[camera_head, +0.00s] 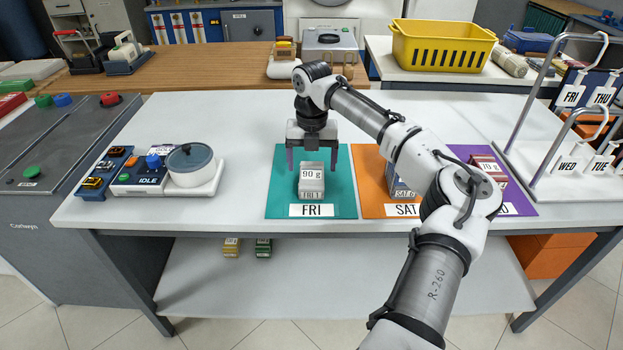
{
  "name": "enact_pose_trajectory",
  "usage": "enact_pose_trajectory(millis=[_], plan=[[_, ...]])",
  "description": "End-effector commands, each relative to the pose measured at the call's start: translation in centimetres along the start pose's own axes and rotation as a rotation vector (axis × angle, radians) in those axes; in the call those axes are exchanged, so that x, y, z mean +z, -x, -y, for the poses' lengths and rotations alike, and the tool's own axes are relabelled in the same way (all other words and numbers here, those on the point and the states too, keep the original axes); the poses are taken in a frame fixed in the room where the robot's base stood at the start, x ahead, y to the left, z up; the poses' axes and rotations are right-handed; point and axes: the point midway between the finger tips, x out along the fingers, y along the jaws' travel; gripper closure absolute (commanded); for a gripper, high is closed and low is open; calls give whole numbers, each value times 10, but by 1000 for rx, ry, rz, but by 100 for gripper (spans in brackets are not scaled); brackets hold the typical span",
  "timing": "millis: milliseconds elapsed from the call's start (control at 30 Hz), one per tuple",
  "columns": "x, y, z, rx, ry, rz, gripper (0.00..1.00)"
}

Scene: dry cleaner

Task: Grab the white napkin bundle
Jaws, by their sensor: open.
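A white bundle (311,187) with a "90 g" label and a "FRI 1" tag sits on the green mat (282,203) marked FRI. It looks like the white napkin bundle. My gripper (311,168) points down over it, with its two fingers apart on the left and right of the bundle's upper part. The picture does not show whether the fingers touch it or are level with it.
An orange mat (373,204) marked SAT holds another bundle (400,187), partly hidden by my arm. A purple mat with a bundle (488,168) lies further right. A lidded pot (190,165) stands left. A yellow basket (442,47) stands behind.

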Motion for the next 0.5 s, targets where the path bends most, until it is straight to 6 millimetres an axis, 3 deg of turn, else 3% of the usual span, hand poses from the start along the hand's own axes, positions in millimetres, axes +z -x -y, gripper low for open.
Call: enact_pose_trajectory(millis=[300, 500], plan=[[-1, -40, 0, -2, -1, 0, 18], [-1, -47, -1, 0, -2, 1, 18]])
